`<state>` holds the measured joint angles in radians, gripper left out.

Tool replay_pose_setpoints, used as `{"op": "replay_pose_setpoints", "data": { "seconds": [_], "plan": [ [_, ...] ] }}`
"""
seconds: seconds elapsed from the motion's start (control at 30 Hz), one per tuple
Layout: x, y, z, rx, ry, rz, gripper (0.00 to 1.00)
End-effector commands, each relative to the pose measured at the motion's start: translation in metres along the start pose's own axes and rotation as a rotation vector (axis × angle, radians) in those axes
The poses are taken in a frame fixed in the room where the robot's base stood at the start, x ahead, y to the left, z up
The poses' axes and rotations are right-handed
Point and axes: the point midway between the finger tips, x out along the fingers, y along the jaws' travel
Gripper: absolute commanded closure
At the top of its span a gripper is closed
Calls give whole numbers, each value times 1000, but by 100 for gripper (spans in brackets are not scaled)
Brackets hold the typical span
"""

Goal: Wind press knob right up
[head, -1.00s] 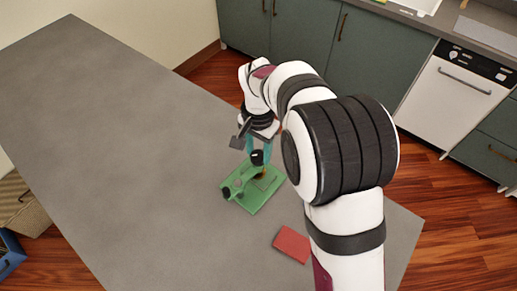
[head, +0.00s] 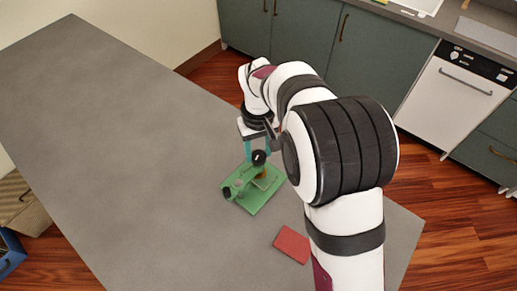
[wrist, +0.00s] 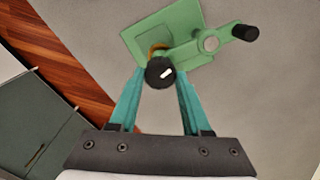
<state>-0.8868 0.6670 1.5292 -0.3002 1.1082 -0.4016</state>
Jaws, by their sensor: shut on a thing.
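The green press (head: 247,203) stands on the grey table in the head view, with a flat base plate, a raised arm and a small black handle (head: 227,192) at its left end. Its round black knob (head: 259,158) bears a white mark; in the wrist view the knob (wrist: 160,73) sits between my fingertips, the mark pointing up and right. My gripper (head: 258,152) points down from above, its teal fingers shut on the knob from both sides. A brownish round part (wrist: 157,50) shows below the knob; the knob hides part of it.
A red flat block (head: 292,245) lies on the grey table (head: 130,140), in front and right of the press. The table left of the press is clear. The table's far edge runs behind my gripper, with wooden floor and green cabinets (head: 370,60) beyond.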

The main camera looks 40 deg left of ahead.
Motion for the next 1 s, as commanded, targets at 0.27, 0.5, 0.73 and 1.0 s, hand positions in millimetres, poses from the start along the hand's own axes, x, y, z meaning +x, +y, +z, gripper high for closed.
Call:
{"op": "replay_pose_setpoints", "data": {
  "seconds": [0.27,0.5,0.73,1.0],
  "plan": [
    [-1,0,-1,-166,3,1,100],
    [-1,0,-1,-245,4,1,100],
    [-1,0,-1,-270,4,1,100],
    [-1,-1,-1,-271,4,1,100]
  ]
}}
